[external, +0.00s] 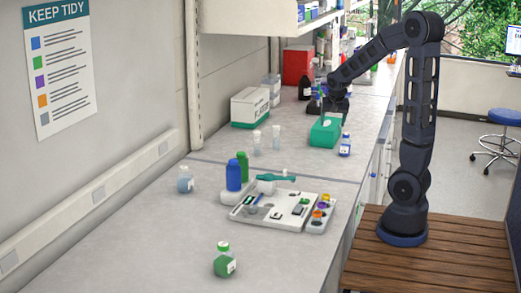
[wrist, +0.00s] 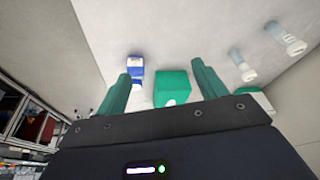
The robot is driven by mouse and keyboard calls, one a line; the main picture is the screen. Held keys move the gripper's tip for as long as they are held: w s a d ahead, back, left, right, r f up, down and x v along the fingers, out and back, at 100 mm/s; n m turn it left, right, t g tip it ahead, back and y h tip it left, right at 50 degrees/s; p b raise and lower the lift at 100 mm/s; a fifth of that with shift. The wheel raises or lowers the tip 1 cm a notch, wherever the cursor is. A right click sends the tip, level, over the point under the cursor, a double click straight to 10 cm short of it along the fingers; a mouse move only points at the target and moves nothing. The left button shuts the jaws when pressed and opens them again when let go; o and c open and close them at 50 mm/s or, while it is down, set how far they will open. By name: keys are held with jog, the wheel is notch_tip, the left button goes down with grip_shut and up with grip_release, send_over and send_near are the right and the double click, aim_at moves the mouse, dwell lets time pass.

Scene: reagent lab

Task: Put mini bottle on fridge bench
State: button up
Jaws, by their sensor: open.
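My gripper (wrist: 161,70) is open, with its two teal fingers apart and nothing held between them. In the external view my gripper (external: 321,104) is above the far part of the bench, just behind the green box; its fingers are small there. A small bottle with a blue cap and blue-and-white label (external: 345,145) stands right of the green box; it also shows near the left finger in the wrist view (wrist: 136,67). Other small bottles are a green-capped one (external: 223,262) at the front and a pale blue one (external: 185,181) by the wall. I cannot tell which surface is the fridge bench.
The green box (external: 324,132) stands close to the blue-capped bottle. Two clear tubes (external: 257,140) (external: 276,136) stand left of it. A white tray (external: 240,216) with tools and a blue bottle (external: 233,175) occupy the middle. The front bench (external: 130,245) has free room.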

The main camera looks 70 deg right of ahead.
jog(key=s+a+r+n+t+y, duration=0.1)
jog(key=a+r+n, duration=0.3)
jog(key=a, duration=0.6)
jog(key=s+a+r+n+t+y, duration=0.1)
jog(key=a+r+n, duration=0.2)
jog(key=a, duration=0.7)
jog(key=s+a+r+n, duration=0.1)
jog(key=s+a+n, duration=0.2)
jog(key=s+a, duration=0.2)
jog(key=s+a+r+n+t+y, duration=0.1)
jog(key=s+a+n, duration=0.3)
jog(key=a, duration=0.6)
jog(key=shift+s+r, duration=0.3)
jog(key=shift+s, duration=0.25)
